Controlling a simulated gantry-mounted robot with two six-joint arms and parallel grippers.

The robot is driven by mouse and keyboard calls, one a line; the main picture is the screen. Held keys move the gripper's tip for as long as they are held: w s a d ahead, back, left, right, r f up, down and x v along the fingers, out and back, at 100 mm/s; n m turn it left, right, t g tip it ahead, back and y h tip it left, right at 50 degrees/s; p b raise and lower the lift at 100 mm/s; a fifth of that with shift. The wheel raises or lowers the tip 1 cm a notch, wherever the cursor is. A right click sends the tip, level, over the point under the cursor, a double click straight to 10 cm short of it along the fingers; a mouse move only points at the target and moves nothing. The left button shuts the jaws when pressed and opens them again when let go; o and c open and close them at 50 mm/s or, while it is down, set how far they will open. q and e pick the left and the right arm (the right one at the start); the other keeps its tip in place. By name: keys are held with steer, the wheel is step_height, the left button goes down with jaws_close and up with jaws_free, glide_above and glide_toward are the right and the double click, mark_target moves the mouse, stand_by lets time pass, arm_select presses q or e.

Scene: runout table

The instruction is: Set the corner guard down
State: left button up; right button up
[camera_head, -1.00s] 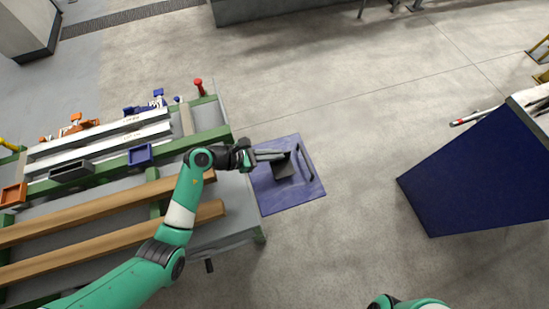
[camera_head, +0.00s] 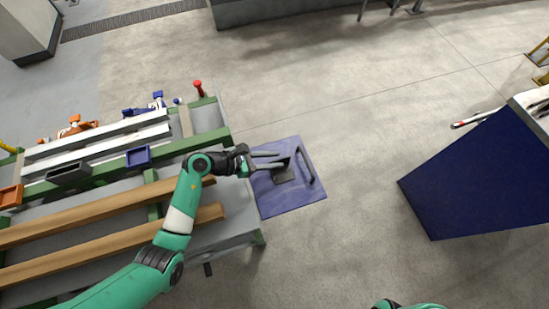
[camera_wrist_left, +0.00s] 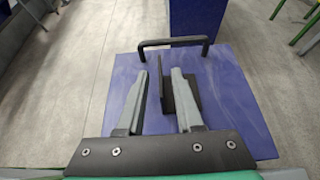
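The corner guard (camera_head: 284,175) is a dark angle piece resting on the blue board (camera_head: 303,199) with a black handle. In the left wrist view the guard (camera_wrist_left: 166,90) shows one flange standing up and the other lying flat on the board (camera_wrist_left: 228,118). My left gripper (camera_head: 281,159) is open, its grey fingers spread around the upright flange. In the left wrist view the gripper (camera_wrist_left: 160,75) shows gaps on either side of the flange. The right finger partly hides the flat part. My right gripper is out of view; only a bit of that arm shows at the bottom.
The runout table (camera_head: 225,240) is on the left, with wooden beams (camera_head: 110,249), pale metal bars (camera_head: 100,137) and small orange, black and blue bins. A red-topped post (camera_head: 198,88) stands at its far corner. A large blue panel (camera_head: 475,180) is on the right, with open floor between.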

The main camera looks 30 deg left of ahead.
arm_select(q)
steer(key=p+v, duration=0.3)
steer(key=v, duration=0.8)
steer(key=shift+s, duration=0.2)
steer(key=shift+w+a+r, duration=0.1)
steer(key=shift+r, duration=0.05)
